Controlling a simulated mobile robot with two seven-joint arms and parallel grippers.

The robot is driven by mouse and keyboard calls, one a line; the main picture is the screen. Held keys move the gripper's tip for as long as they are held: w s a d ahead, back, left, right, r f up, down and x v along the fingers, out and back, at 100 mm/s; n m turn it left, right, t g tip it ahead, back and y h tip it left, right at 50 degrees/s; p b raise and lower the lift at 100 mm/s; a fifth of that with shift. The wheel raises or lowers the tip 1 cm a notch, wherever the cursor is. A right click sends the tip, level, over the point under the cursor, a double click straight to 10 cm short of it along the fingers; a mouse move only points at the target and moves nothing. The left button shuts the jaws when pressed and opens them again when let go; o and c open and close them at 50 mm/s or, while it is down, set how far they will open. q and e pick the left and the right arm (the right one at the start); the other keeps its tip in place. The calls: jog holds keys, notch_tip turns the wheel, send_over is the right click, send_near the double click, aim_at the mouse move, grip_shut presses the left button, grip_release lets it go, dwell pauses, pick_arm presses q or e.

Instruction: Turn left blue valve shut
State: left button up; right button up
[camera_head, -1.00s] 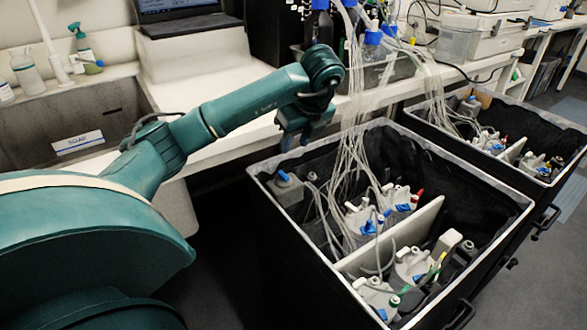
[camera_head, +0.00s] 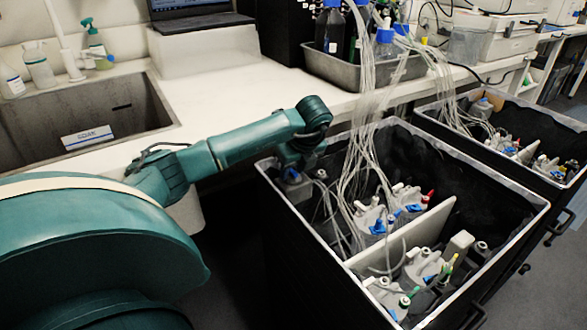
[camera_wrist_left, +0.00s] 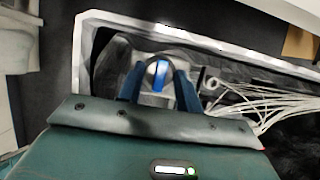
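The left blue valve (camera_head: 293,178) sits on a grey block at the back left corner of the near black bin (camera_head: 300,262), mostly hidden by my gripper in the head view. In the left wrist view its blue handle (camera_wrist_left: 160,76) points lengthwise between the fingers. My left gripper (camera_wrist_left: 160,84) is open, with one dark blue finger on each side of the handle and a visible gap to it. In the head view this gripper (camera_head: 292,168) points down at the bin corner. My right gripper is in neither view.
Clear tubes (camera_head: 362,120) hang into the bin just right of my gripper. Grey bottles with other blue valves (camera_head: 377,227) stand farther right, beside a white divider (camera_head: 408,236). The bin's pale rim runs close to the gripper. A white counter (camera_head: 230,92) lies behind.

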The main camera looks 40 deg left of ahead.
pick_arm(q)
jog(key=shift+c, duration=0.5)
grip_shut()
